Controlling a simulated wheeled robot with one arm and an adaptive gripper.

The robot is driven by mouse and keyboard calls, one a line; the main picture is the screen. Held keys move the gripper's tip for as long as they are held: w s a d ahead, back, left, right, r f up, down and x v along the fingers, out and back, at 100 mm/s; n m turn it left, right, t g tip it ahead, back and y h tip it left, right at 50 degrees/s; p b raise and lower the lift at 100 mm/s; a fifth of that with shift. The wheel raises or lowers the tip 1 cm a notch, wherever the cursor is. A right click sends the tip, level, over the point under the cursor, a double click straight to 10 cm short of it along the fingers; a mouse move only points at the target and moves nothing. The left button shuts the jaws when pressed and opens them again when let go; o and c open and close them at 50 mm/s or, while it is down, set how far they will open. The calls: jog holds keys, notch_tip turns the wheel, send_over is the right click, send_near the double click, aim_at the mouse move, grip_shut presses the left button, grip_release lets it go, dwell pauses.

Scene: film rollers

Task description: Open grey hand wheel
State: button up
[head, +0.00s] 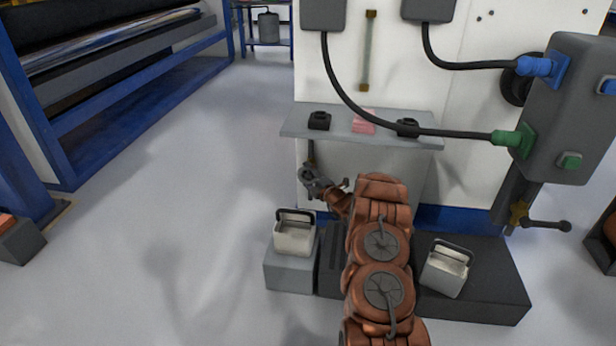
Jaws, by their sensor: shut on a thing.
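A small grey hand wheel (307,174) is below the left end of the grey shelf, under a short dark stem. My gripper (317,184) is at the wheel, reaching it from the lower right, and is shut on it. The wheel and the fingers are small and similar in colour, so the exact grip on the rim is hard to make out. My copper-coloured arm runs up from the bottom of the head view and covers part of the white panel behind.
Pale handled boxes stand on a grey block (292,278) and a dark platform (500,300). Cables run to a grey cabinet (570,110); a brass valve (518,214) is below it. Floor at left is clear.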

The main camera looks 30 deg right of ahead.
jog(key=shift+c, duration=1.1)
jog(key=shift+r+p, duration=0.1)
jog(key=shift+p, duration=0.2)
